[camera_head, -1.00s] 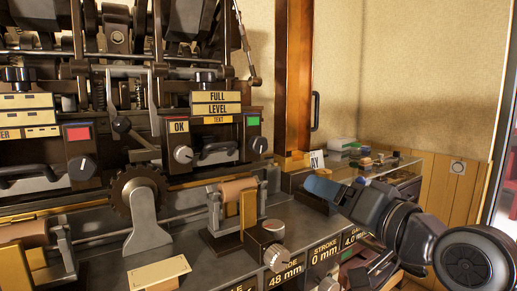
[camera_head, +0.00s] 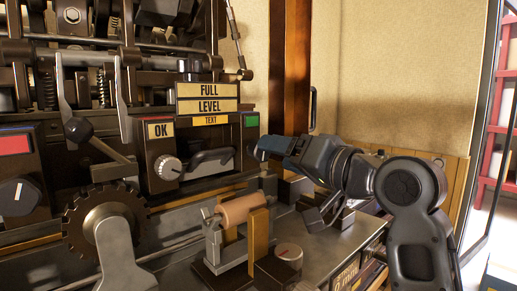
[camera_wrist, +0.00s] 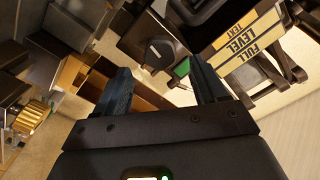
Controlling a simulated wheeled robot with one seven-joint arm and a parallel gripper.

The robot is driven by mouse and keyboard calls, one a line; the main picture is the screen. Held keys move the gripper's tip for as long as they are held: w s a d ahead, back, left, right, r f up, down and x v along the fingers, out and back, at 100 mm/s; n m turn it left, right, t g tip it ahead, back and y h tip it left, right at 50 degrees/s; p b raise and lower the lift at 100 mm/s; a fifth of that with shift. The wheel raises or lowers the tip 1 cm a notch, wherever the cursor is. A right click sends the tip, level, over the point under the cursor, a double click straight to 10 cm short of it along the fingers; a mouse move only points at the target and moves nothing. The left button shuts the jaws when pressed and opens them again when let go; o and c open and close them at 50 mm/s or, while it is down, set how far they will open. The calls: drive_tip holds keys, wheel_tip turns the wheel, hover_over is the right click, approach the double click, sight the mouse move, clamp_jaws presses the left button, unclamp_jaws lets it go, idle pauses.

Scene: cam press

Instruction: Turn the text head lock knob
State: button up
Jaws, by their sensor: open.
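The text head (camera_head: 210,120) carries FULL, LEVEL and TEXT labels and has a green indicator (camera_head: 251,120) on its right block. The dark round lock knob (camera_wrist: 158,52) with a white line sits beside the green indicator in the wrist view. In the head view my gripper (camera_head: 265,148) largely hides this knob. In the wrist view my gripper (camera_wrist: 157,65) is open, with the knob showing just beyond and between its fingertips. I cannot tell whether a finger touches it.
A silver dial (camera_head: 167,168) under an OK label and a dark handle (camera_head: 208,162) are left of my gripper. A copper-coloured roller (camera_head: 240,209) stands below. Another head has a red indicator (camera_head: 14,144) and a dark knob (camera_head: 18,197). A wooden post (camera_head: 290,65) rises behind.

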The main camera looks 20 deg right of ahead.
drive_tip(key=x, duration=0.5)
drive_tip(key=shift+w+a, duration=0.15)
drive_tip(key=shift+w, duration=0.15)
drive_tip(key=shift+c, duration=0.2)
drive_tip(key=c, duration=1)
